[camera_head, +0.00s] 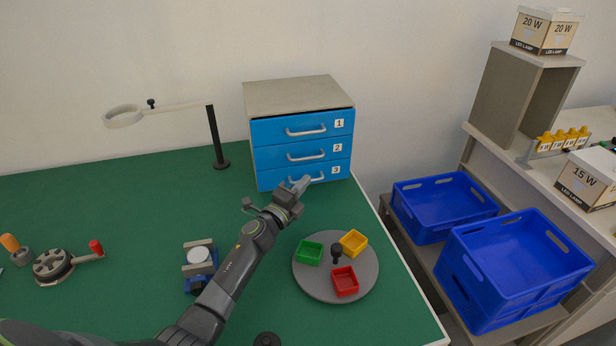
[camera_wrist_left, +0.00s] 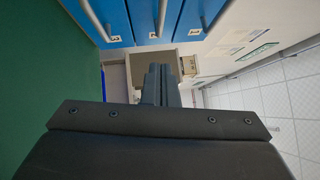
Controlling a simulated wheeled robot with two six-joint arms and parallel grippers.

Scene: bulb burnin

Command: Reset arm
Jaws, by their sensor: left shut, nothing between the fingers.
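My left gripper (camera_head: 300,185) reaches up from the bottom of the head view. Its fingertips are in front of the bottom drawer of the blue drawer cabinet (camera_head: 298,108), near that drawer's handle. I cannot tell whether they touch the handle. In the left wrist view the fingers (camera_wrist_left: 158,84) are together with nothing between them, and the blue drawers (camera_wrist_left: 150,20) lie beyond. The drawers marked 1, 2 and 3 look closed. My right gripper is not in view.
A round grey tray (camera_head: 310,290) with green, yellow and red bins sits right of my arm. A ring lamp (camera_head: 215,140), a blue fixture (camera_head: 199,265) and a crank device (camera_head: 54,265) stand on the green table. Blue crates (camera_head: 515,270) and shelves are at right.

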